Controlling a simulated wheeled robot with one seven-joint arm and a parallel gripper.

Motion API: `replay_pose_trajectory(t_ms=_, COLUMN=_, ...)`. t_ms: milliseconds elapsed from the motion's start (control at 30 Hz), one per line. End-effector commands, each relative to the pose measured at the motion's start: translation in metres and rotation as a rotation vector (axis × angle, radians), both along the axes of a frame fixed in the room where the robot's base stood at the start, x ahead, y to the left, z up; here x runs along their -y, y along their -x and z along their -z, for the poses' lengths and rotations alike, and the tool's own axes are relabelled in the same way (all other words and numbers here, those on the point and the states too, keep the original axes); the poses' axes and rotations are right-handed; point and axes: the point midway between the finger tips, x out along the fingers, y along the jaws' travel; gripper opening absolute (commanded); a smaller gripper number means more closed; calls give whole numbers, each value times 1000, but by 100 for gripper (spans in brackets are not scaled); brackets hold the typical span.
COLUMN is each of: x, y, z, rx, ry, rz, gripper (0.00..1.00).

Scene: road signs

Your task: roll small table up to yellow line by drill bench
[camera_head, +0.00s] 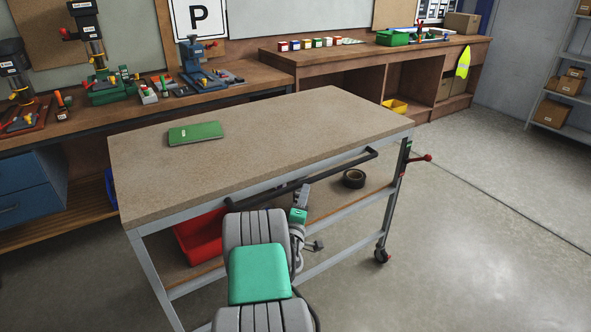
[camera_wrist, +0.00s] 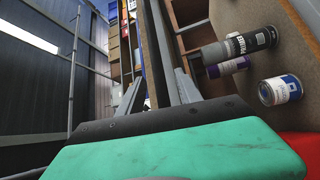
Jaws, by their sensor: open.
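The small table (camera_head: 260,150) is a wheeled trolley with a speckled brown top, a grey frame and a lower shelf. A black handle bar (camera_head: 345,165) runs along its near long side. A caster (camera_head: 382,256) shows at its right end. My gripper (camera_head: 304,192) is open, close to the handle, partly hidden by my arm. In the wrist view its two grey fingers (camera_wrist: 158,92) stand apart; I cannot tell whether the handle lies between them. The drill bench (camera_head: 240,72), with drill presses (camera_head: 97,50), stands behind the table. I see no yellow line.
A green book (camera_head: 195,133) lies on the tabletop. The lower shelf holds a red bin (camera_head: 200,238), a tape roll (camera_head: 354,178) and, in the wrist view, cans (camera_wrist: 280,89). A red-knobbed lever (camera_head: 420,158) juts from the right end. Floor is free at right.

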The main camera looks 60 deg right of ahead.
Motion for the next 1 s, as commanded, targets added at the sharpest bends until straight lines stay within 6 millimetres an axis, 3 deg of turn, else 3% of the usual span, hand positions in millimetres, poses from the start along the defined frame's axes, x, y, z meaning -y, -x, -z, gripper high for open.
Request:
replay_pose_trajectory(t_ms=500, x=69, y=-25, z=-12, rx=-3, ry=11, rz=-10, gripper=41)
replay_pose_trajectory(t_ms=767, x=72, y=-25, z=-12, rx=-3, ry=11, rz=-8, gripper=41)
replay_pose_trajectory(t_ms=1000, x=72, y=-25, z=-11, rx=-3, ry=11, rz=-7, gripper=22)
